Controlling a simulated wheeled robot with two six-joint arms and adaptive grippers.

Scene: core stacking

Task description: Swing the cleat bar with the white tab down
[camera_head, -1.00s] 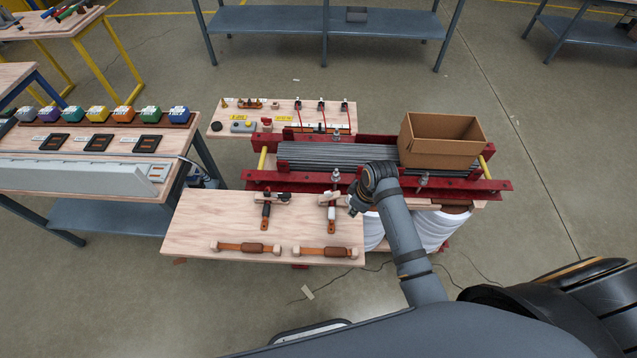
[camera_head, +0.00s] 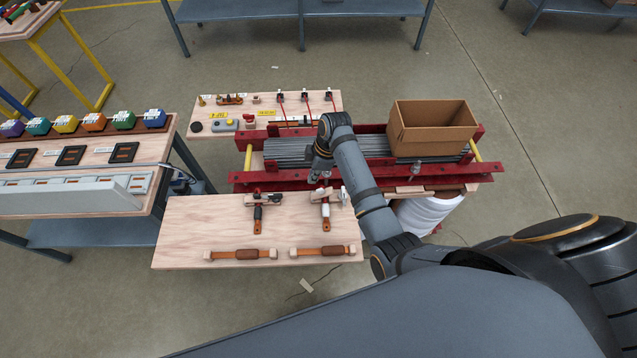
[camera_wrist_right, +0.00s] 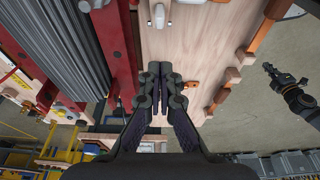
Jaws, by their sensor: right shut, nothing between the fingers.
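Two cleat-like fittings sit at the back edge of the front pale board. The right one (camera_head: 325,210) has whitish parts near its top and an orange end pointing toward me. My right gripper (camera_head: 318,174) is just behind the right fitting, by the red rail. In the right wrist view the gripper (camera_wrist_right: 159,98) is shut and empty, pointing along the board.
Red rails (camera_head: 250,178) carry grey rods, with a cardboard box (camera_head: 430,122) at the right. Two brown-handled bars (camera_head: 240,254) lie along the board's front edge. A back board holds small fittings. The left table bears coloured blocks.

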